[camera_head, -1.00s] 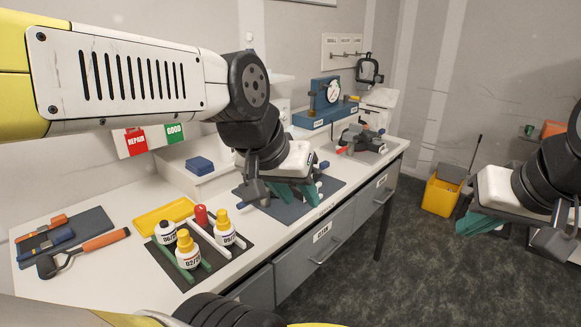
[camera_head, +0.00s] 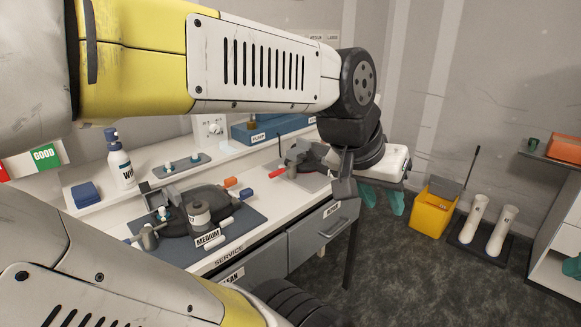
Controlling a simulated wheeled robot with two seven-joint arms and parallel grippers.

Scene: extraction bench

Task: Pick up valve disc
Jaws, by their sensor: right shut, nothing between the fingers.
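I cannot clearly pick out the valve disc. A dark blue mat (camera_head: 250,217) on the bench holds a black fixture (camera_head: 180,222), a grey cylinder (camera_head: 199,214), small metal fittings and a white label reading MEDIUM (camera_head: 208,240). My left gripper (camera_head: 384,202) hangs past the bench's right end. Its teal fingers are apart, with nothing seen between them. My arm hides the near left part of the bench.
A spray bottle (camera_head: 120,160), blue block (camera_head: 85,194) and small grey tray (camera_head: 181,166) stand on the back ledge. A red-handled tool (camera_head: 279,172) lies on the right of the bench. A yellow bucket (camera_head: 433,207) and white boots (camera_head: 487,228) stand on the floor.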

